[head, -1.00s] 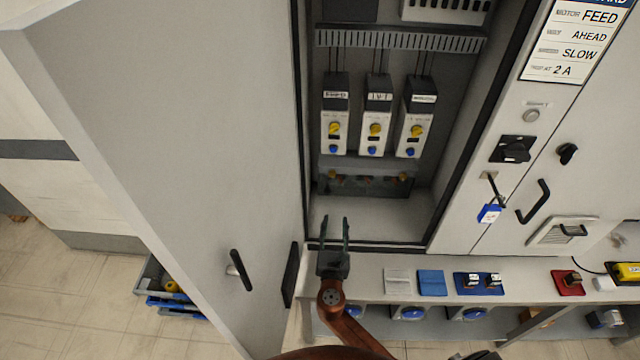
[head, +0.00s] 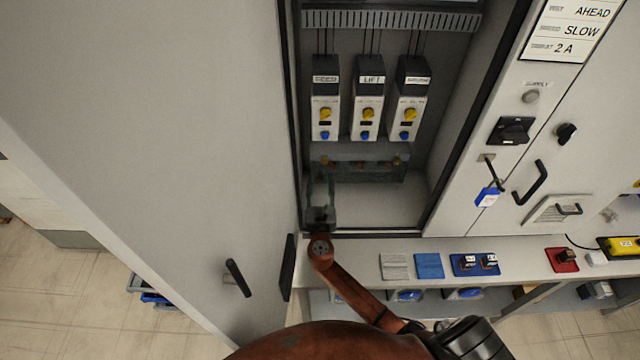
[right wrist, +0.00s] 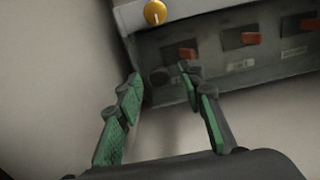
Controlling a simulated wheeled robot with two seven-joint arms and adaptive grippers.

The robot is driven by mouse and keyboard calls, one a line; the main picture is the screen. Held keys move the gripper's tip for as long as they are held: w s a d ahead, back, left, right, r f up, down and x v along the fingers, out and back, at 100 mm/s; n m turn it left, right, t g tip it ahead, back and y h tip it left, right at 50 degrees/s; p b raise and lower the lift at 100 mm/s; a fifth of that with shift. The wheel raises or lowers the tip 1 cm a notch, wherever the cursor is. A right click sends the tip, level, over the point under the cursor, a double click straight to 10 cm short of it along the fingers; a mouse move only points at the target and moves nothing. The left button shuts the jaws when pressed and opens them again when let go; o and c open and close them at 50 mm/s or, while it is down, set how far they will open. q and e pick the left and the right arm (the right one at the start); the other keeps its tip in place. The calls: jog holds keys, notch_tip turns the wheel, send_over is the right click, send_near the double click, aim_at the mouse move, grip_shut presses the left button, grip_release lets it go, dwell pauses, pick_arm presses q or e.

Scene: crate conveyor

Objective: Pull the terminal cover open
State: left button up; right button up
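The terminal cover (head: 362,172) is a dark, see-through strip low in the open cabinet, below three drive modules. Orange-brown terminals show behind its upper part. In the right wrist view the cover (right wrist: 214,62) is a grey panel with several dark openings and red-orange parts in them. My right gripper (head: 320,182) is inside the cabinet's lower left corner, in front of the cover's left end. Its fingers are open with nothing between them. In the right wrist view the fingertips (right wrist: 160,80) are near the cover's lower left corner; whether they touch it I cannot tell. My left gripper is not in view.
The large open cabinet door (head: 150,150) stands close on the left. The cabinet's dark frame edges the opening. A shelf (head: 350,262) with grey, blue and red pads is below. A blue padlock tag (head: 488,197) and a black handle (head: 531,182) are on the right.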

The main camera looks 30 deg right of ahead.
jog(key=c, duration=0.7)
grip_shut()
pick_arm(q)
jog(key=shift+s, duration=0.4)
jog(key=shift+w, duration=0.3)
